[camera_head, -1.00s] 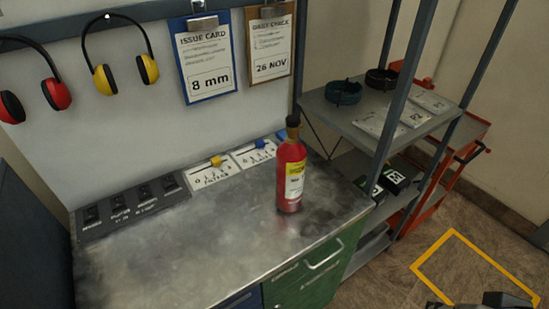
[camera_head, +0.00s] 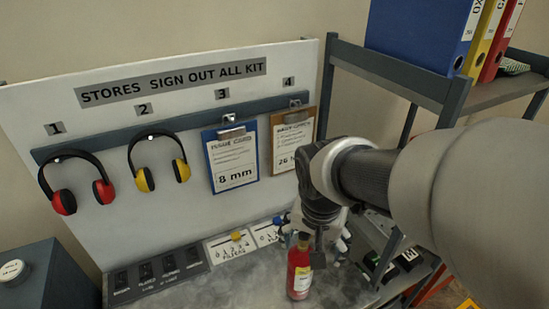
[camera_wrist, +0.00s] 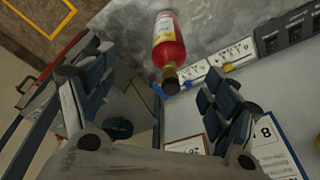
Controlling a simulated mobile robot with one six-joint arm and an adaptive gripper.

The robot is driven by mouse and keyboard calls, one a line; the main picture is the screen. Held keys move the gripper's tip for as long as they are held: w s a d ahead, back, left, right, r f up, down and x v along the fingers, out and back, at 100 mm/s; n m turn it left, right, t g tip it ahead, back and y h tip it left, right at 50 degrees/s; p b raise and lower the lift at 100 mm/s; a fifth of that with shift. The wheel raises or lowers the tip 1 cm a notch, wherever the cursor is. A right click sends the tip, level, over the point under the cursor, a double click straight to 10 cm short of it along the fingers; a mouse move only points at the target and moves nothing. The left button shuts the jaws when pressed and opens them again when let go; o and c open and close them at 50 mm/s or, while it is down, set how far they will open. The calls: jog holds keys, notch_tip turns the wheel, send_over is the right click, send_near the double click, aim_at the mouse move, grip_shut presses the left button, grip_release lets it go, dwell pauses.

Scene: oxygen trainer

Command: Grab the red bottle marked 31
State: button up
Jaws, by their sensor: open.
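The red bottle (camera_head: 299,268) with a dark cap and a yellow-and-white label stands upright on the metal counter in the head view. Its number cannot be read. In the wrist view the red bottle (camera_wrist: 168,42) shows at the top centre, cap toward me. My gripper (camera_wrist: 157,72) is open there, one finger on each side of the picture, with the bottle in line with the gap between them. In the head view my gripper (camera_head: 316,238) is by the bottle's neck and hides part of its right side. I cannot tell whether they touch.
The counter (camera_head: 225,290) is bare left of the bottle. Filter gauge cards (camera_head: 229,246) and a dark switch strip (camera_head: 158,272) lie along its back. Yellow ear defenders (camera_head: 147,180) and the blue issue card clipboard (camera_head: 233,160) hang behind. A shelf rack with binders (camera_head: 420,30) stands right.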

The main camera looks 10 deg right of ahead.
jog(key=m+g+p, duration=0.1)
jog(key=m+p, duration=0.1)
jog(key=p, duration=0.5)
send_near(302, 235)
jog(key=s, duration=0.1)
jog(key=w+m+p, duration=0.1)
jog(key=p, duration=0.1)
jog(key=f, duration=0.4)
jog(key=w+f, duration=0.1)
jog(key=f, duration=0.2)
jog(key=d+f, duration=0.1)
jog(key=f, duration=0.3)
jog(key=shift+w+f+b, duration=0.25)
jog(key=shift+f+b, duration=0.05)
jog(key=shift+b, duration=0.05)
jog(key=shift+w+d+f, duration=0.15)
jog(key=shift+w+f, duration=0.05)
jog(key=shift+f, duration=0.8)
jog(key=shift+w+d+f, duration=0.15)
jog(key=shift+f, duration=0.9)
jog(key=shift+w+d+f, duration=0.15)
jog(key=shift+w+f, duration=0.05)
jog(key=shift+f, duration=0.8)
jog(key=shift+c, duration=0.6)
jog(key=shift+r, duration=0.1)
grip_shut()
